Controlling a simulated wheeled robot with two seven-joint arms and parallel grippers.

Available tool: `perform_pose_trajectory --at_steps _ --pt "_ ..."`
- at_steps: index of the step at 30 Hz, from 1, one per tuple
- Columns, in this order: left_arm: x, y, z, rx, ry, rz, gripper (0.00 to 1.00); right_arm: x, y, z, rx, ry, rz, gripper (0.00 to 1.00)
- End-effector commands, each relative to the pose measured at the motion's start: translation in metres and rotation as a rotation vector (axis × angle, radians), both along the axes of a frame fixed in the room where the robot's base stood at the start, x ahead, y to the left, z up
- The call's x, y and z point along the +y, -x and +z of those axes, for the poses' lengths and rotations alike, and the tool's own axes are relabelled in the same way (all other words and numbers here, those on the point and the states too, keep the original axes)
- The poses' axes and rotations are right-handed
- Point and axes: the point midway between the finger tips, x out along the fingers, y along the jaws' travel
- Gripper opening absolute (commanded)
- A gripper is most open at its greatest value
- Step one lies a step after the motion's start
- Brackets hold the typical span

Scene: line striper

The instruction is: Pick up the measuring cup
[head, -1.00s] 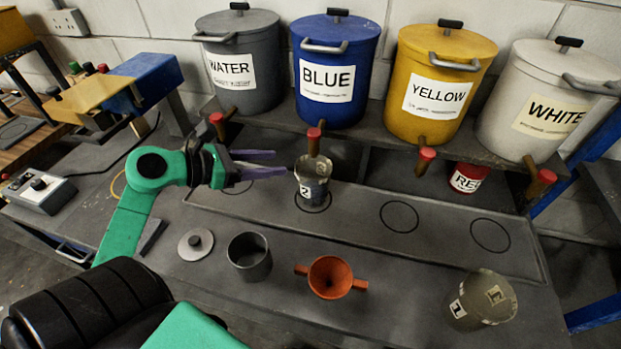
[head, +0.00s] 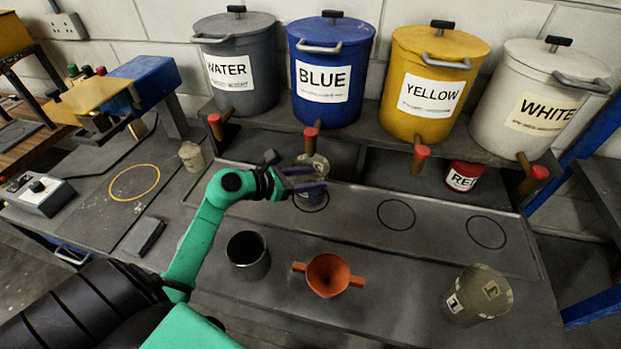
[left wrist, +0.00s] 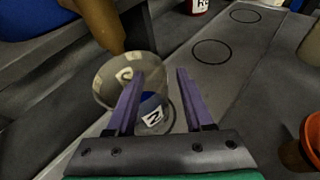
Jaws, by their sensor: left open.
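A translucent grey measuring cup (head: 316,163) with a "2" label stands on a drawn circle below the blue drum's tap. In the left wrist view the cup (left wrist: 151,84) shows something blue inside, near its bottom. My left gripper (head: 322,187) is open, its purple fingers in front of the cup in the head view and hiding much of it. In the left wrist view, the left finger of the gripper (left wrist: 158,75) overlaps the cup and the right finger is apart from it. Whether a finger touches the cup cannot be told. My right gripper is not in view.
The blue drum's tap (head: 310,142) hangs right above the cup. A grey pot (head: 248,262), an orange funnel (head: 328,275) and a larger labelled cup (head: 478,297) stand in front. The tray (head: 350,222) is bare to the right, with empty circles.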

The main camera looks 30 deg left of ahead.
Motion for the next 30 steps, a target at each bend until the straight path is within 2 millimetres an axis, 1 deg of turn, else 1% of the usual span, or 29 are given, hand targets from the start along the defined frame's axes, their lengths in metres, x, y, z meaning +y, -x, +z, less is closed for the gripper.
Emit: perform_pose_trajectory --at_steps 1,3,5,11,12,14,15,30 --pt "-0.005 -0.009 0.004 0.000 0.008 0.001 0.52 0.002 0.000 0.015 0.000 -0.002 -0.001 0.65" --pt "-0.009 -0.018 -0.004 0.000 0.004 0.001 0.52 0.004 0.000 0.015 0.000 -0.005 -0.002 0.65" --pt "-0.012 -0.022 -0.008 -0.001 0.003 0.000 0.52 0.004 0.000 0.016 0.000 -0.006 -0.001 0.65" --pt "-0.013 -0.023 -0.011 0.000 0.000 0.000 0.52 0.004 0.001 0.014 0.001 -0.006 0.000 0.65" --pt "-0.013 -0.023 -0.011 0.000 0.000 0.000 0.37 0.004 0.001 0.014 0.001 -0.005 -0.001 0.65" --pt "-0.013 -0.023 -0.011 0.000 0.000 0.000 0.14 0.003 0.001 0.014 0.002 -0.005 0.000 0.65" --pt "-0.013 -0.023 -0.011 0.000 0.000 0.000 0.00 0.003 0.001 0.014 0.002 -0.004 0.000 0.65" --pt "-0.012 -0.022 -0.011 0.002 0.001 0.000 0.00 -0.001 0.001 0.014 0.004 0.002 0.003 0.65"
